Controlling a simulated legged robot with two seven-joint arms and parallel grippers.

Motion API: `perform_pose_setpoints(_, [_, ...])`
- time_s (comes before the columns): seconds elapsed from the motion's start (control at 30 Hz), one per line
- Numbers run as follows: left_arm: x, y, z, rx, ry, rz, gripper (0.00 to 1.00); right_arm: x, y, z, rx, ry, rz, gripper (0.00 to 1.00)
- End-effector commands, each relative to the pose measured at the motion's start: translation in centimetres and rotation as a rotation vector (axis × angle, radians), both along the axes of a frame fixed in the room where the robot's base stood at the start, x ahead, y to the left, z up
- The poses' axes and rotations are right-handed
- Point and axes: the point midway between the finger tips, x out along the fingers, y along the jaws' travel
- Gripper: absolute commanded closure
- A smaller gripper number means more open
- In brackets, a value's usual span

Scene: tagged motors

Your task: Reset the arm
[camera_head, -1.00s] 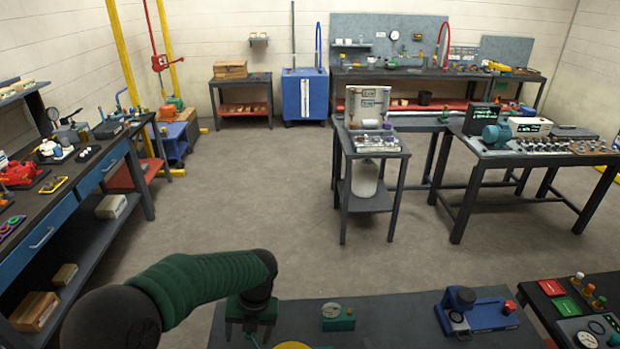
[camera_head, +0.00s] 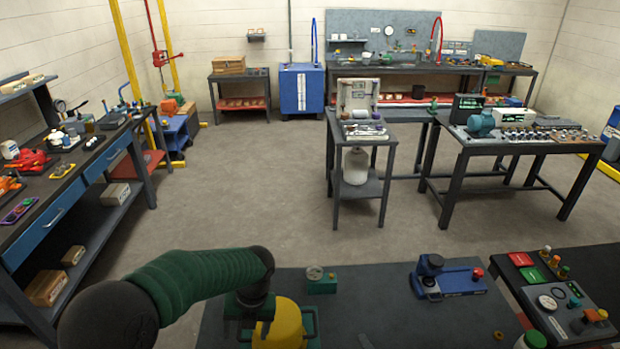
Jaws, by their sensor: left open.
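My left arm comes in from the lower left, with a green ribbed sleeve and a dark wrist bent downward. My left gripper (camera_head: 250,328) is open over the near dark table (camera_head: 385,300), at its left part. A yellow rounded object (camera_head: 284,326) with dark handle-like bars, perhaps a motor, sits right beside the gripper and is partly hidden by it. I cannot tell whether they touch. No tag is readable on it. My right gripper is not in view.
On the near table are a small green gauge box (camera_head: 320,281) and a blue device with a red knob (camera_head: 445,278). A control panel (camera_head: 570,305) stands at right. A workbench (camera_head: 100,150) lines the left. The floor (camera_head: 250,200) beyond is open.

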Motion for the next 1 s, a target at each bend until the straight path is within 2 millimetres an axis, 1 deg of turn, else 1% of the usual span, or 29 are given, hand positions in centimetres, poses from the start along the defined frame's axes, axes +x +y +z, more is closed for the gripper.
perform_pose_setpoints(0.1, [-0.5, 0.1, -0.4, -0.007, -0.025, 0.095, 0.32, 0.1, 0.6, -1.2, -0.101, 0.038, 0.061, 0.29])
perform_pose_setpoints(0.27, [-1.5, 0.1, -0.9, -0.018, -0.064, 0.26, 0.32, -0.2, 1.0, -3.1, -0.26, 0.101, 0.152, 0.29])
perform_pose_setpoints(0.43, [-3.1, 0.3, -1.5, -0.038, -0.123, 0.511, 0.32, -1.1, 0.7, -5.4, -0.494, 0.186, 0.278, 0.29])
perform_pose_setpoints(0.57, [-4.8, 0.7, -2.2, -0.063, -0.177, 0.773, 0.32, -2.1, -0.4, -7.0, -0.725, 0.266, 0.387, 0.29])
perform_pose_setpoints(0.67, [-6.3, 1.2, -3.0, -0.091, -0.228, 1.048, 0.32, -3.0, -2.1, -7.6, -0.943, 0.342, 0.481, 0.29])
perform_pose_setpoints(0.77, [-8.4, 2.0, -4.2, -0.133, -0.288, 1.425, 0.32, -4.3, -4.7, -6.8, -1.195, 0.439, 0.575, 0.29])
perform_pose_setpoints(0.8, [-9.4, 2.3, -4.7, -0.154, -0.311, 1.596, 0.32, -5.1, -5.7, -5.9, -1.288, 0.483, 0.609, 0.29])
perform_pose_setpoints(0.87, [-10.7, 2.8, -5.4, -0.189, -0.339, 1.859, 0.32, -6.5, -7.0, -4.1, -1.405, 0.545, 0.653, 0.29])
perform_pose_setpoints(0.9, [-11.7, 3.1, -5.9, -0.213, -0.353, 2.035, 0.32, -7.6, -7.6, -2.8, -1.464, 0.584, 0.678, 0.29])
perform_pose_setpoints(0.97, [-13.0, 3.6, -6.5, -0.25, -0.368, 2.291, 0.32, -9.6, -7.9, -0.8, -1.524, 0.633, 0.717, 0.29])
perform_pose_setpoints(1.0, [-13.8, 3.8, -6.9, -0.274, -0.372, 2.449, 0.32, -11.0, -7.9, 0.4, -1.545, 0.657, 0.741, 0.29])
